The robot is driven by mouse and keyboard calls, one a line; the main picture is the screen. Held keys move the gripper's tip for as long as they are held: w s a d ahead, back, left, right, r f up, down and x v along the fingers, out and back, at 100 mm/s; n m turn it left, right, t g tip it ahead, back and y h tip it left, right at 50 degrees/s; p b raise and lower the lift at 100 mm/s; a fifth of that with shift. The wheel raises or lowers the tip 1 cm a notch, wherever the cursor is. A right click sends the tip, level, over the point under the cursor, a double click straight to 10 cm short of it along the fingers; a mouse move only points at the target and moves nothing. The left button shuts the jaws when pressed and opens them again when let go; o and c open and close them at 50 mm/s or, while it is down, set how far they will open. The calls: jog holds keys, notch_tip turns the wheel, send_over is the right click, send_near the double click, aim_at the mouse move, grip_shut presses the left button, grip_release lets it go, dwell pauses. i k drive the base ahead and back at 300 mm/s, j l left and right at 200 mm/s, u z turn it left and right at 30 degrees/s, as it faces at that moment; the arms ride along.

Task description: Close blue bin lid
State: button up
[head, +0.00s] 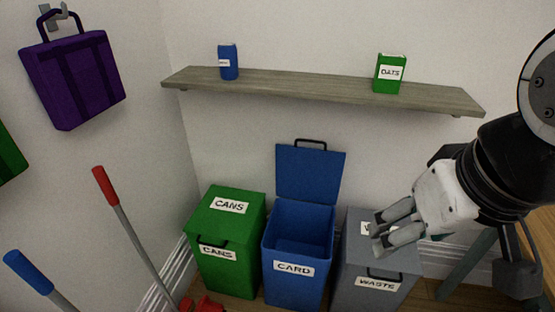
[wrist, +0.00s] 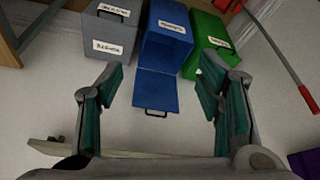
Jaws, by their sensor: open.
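The blue bin (head: 296,268), labelled CARD, stands between two other bins with its top open. Its blue lid (head: 310,174) is swung up and back against the wall, with a dark handle on its top edge. In the wrist view, the picture is upside down; the lid (wrist: 156,90) lies between my fingers' directions, and the blue bin (wrist: 168,22) is beyond it. My gripper (head: 378,237) is open and empty, right of the lid and above the grey bin. Its two fingers also show spread in the wrist view (wrist: 162,85).
A green CANS bin (head: 229,270) stands left and a grey WASTE bin (head: 372,290) right, both lidded. A wall shelf (head: 310,88) above holds a blue can (head: 228,63) and a green OATS box (head: 390,75). Red-handled (head: 130,232) and blue-handled poles stand left.

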aim_at(314, 175)
jog(key=i+l, duration=0.2)
jog(key=i, duration=0.3)
jog(key=i+l+u, duration=0.15)
jog(key=i, duration=0.35)
